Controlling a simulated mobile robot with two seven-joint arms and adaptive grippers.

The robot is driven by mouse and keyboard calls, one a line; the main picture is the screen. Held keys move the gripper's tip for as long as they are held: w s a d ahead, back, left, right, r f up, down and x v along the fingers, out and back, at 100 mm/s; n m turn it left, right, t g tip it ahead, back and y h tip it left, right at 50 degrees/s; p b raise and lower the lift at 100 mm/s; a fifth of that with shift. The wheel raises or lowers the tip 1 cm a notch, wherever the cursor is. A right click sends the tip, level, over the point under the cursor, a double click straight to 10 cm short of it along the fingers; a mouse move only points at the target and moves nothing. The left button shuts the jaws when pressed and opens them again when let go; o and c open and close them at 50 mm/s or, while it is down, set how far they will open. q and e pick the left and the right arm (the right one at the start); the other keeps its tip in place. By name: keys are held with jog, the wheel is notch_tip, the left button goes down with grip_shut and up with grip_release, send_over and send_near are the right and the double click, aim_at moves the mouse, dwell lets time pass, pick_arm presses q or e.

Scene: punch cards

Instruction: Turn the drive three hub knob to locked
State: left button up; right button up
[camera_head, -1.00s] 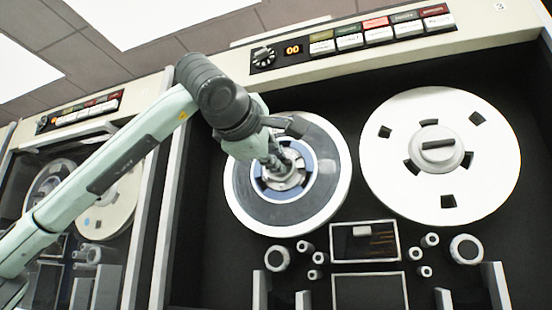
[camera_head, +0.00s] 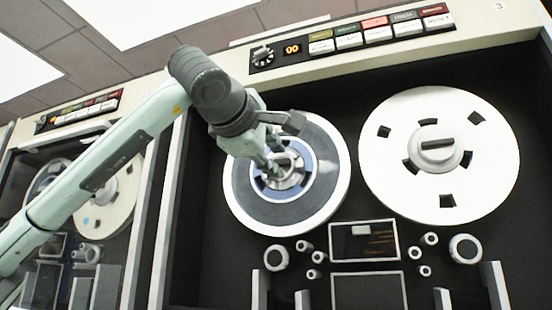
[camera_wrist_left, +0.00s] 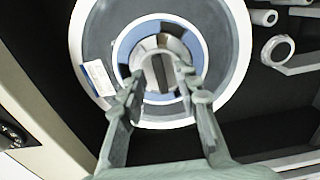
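The drive marked 3 has a tape reel (camera_head: 238,190) at left, with grey tape and a blue ring. Its hub knob (camera_head: 291,172) is pale, at the reel's centre, partly hidden by my fingers in the head view. In the left wrist view the hub knob (camera_wrist_left: 158,72) shows a dark bar standing nearly upright in the picture. My left gripper (camera_head: 274,161) is in front of the hub. In the left wrist view its fingers (camera_wrist_left: 163,88) are spread, one on each side of the knob's lower part; contact cannot be told. My right gripper is not in view.
A white reel (camera_head: 397,190) with its own hub knob (camera_head: 437,148) is at right, its bar nearly level. Rollers (camera_head: 465,249) and a framed window (camera_head: 364,241) lie below. A button row (camera_head: 377,36) runs above. Another drive (camera_head: 95,190) stands at left.

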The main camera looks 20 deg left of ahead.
pick_arm(q)
jog(key=s, duration=1.1)
jog(key=shift+a, duration=0.2)
